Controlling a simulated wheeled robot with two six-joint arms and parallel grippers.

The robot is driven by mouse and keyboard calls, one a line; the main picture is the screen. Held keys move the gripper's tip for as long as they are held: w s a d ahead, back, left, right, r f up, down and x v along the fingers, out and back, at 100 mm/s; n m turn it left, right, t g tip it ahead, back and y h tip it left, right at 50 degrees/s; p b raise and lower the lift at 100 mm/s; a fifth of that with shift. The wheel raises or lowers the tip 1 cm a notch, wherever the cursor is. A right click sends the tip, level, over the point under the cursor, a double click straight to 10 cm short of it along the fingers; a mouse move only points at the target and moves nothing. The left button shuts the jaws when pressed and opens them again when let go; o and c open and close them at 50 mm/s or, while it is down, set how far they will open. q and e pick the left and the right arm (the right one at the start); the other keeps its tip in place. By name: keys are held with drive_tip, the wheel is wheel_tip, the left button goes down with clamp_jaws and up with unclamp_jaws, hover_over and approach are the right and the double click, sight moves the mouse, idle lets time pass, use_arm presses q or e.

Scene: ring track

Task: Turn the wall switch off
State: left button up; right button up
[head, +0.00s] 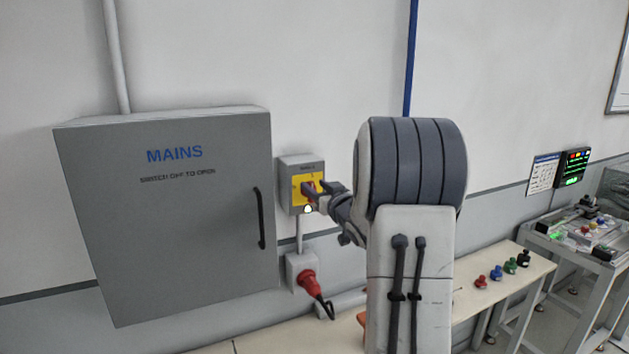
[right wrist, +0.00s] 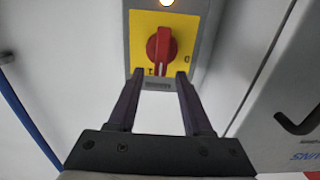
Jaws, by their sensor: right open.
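The wall switch is a grey box (head: 287,184) with a yellow plate (head: 297,182) and a red rotary knob (head: 307,188), right of the cabinet. In the right wrist view the knob (right wrist: 161,48) has its grip bar roughly upright in the picture. A small lit lamp (head: 308,209) is on the box. My right gripper (head: 319,191) is open in front of the switch. In the right wrist view its fingertips (right wrist: 158,74) lie either side of the knob's line, with the knob seen just beyond; contact cannot be told. My left gripper is not in view.
A grey MAINS cabinet (head: 165,235) with a black handle (head: 261,218) stands close left of the switch. A red plug (head: 308,283) sits in a socket below. A bench (head: 500,270) with several coloured knobs is at right, another workstation beyond.

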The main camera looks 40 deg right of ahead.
drive_tip(key=shift+w+d, duration=0.15)
drive_tip(key=shift+w, duration=0.3)
clamp_jaws()
drive_tip(key=shift+f, duration=0.1)
